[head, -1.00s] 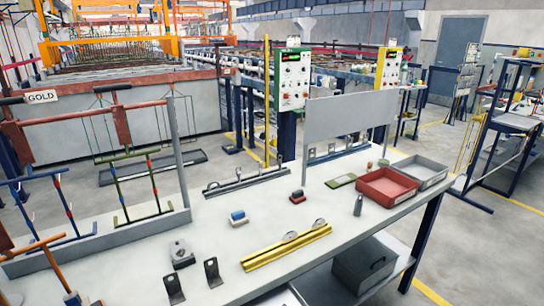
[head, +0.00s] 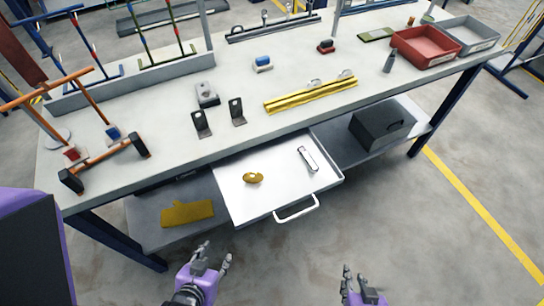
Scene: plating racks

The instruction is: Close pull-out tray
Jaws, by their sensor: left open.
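The white pull-out tray (head: 266,200) is slid out from under the workbench towards me. Its pale bar handle (head: 296,208) is on the front edge. A brass-coloured oval piece (head: 253,178) and a small metal tool (head: 308,158) lie in it. My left gripper (head: 214,254) is open and empty, in front of the tray and left of the handle, apart from it. My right gripper (head: 360,280) is at the bottom edge, right of the handle, with its fingers apart and empty. Neither gripper touches the tray.
The workbench top (head: 200,155) holds a yellow rail (head: 310,93), black brackets (head: 237,111), a red bin (head: 426,45) and a grey bin (head: 466,37). The lower shelf holds a dark box (head: 382,128) and a yellow cloth-like piece (head: 187,213). The floor in front is clear.

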